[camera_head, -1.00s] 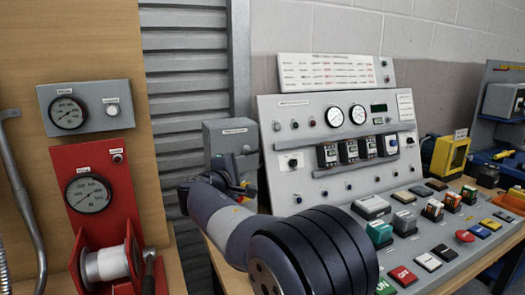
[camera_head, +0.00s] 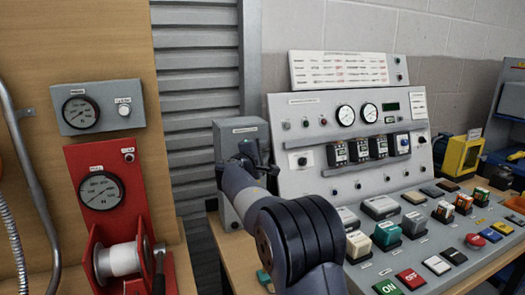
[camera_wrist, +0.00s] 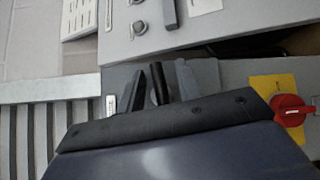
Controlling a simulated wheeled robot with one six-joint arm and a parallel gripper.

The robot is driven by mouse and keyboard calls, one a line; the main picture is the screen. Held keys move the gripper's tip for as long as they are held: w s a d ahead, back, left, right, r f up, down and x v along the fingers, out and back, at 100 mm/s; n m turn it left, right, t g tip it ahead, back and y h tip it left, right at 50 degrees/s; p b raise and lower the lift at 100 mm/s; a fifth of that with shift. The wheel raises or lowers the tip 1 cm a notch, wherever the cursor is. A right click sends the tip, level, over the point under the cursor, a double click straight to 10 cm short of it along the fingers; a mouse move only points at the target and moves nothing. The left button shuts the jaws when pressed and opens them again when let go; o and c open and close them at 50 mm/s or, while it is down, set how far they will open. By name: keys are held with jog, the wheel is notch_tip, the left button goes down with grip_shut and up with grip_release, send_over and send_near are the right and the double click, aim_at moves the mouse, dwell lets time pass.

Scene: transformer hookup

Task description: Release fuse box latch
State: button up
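A grey box (camera_head: 228,128) with a label strip along its top, which appears to be the fuse box, stands left of the sloped control panel. My gripper (camera_head: 255,160) is in front of its right part and hides some of its face. In the wrist view, dark finger parts (camera_wrist: 153,84) show at the gripper's tip against grey surfaces. I cannot tell whether they touch the box, or how far apart they are. A red rotary knob (camera_wrist: 292,110) on a yellow plate (camera_wrist: 268,88) shows at the right of the wrist view. I cannot make out a latch.
The control panel (camera_head: 325,181) with gauges, breakers and buttons stands close to the right of my gripper. A red gauge unit with a spool (camera_head: 120,260) stands at the left. A corrugated metal shutter (camera_head: 197,85) is behind.

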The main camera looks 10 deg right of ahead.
jog(key=shift+c, duration=0.4)
grip_shut()
jog(key=shift+r, duration=0.1)
jog(key=shift+m+g+p, duration=0.3)
jog(key=shift+p, duration=0.05)
jog(key=shift+m+y, duration=0.3)
jog(key=shift+f, duration=0.2)
jog(key=shift+o, duration=0.4)
grip_release()
